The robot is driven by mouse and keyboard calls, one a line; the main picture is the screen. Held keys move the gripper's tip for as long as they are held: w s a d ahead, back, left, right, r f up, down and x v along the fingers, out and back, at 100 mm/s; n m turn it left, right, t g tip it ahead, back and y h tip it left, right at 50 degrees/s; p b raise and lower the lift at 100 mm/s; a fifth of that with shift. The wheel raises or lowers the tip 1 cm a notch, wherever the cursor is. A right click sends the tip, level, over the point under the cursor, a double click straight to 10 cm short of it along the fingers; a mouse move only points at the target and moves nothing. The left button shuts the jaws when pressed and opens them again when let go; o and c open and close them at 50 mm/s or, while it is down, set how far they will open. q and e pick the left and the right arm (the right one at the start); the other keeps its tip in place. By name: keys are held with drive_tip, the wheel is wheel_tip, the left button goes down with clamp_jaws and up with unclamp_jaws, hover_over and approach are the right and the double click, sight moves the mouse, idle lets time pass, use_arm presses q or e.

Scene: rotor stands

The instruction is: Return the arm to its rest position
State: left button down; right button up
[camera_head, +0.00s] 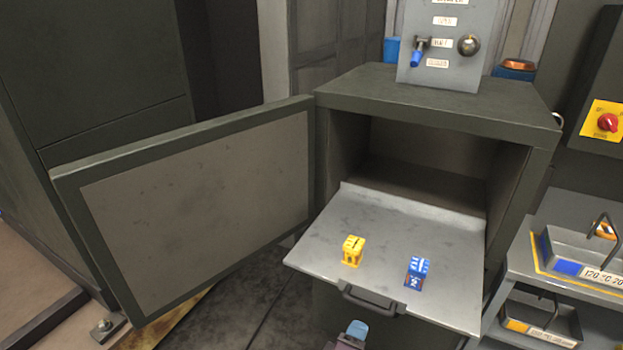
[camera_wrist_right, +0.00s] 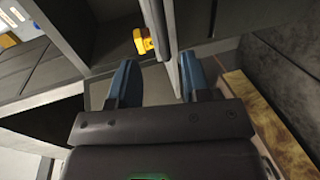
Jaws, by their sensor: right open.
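My right gripper (camera_head: 354,334) shows only in part at the bottom edge of the head view, in front of the pulled-out tray. In the right wrist view its two blue fingers (camera_wrist_right: 158,80) stand wide apart, with nothing held between them. My left gripper is in neither view. A yellow block (camera_head: 353,250) and a blue block (camera_head: 418,271) stand apart on the metal tray (camera_head: 450,240), which sticks out of the open cabinet (camera_head: 440,98). A yellow piece (camera_wrist_right: 143,41) shows beyond the fingers in the right wrist view; I cannot tell what it is.
The cabinet door (camera_head: 200,205) is swung wide open to the left. The tray has a dark front handle (camera_head: 368,300). A grey control box (camera_head: 450,65) stands on top. At right, a shelf holds an upper bin (camera_head: 572,262) and a lower bin (camera_head: 535,315).

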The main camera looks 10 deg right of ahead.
drive_tip(key=w+a+y, duration=0.2)
drive_tip(key=a+y, duration=0.2)
drive_tip(key=y, duration=0.3)
drive_tip(key=s+d+f+m+g+y, duration=0.1)
drive_tip(key=s+d+f+m, duration=0.2)
drive_tip(key=s+d+m, duration=0.7)
drive_tip(key=s+d, duration=0.6)
drive_tip(key=d, duration=0.2)
drive_tip(key=shift+s+f, duration=0.15)
drive_tip(key=shift+s, duration=0.2)
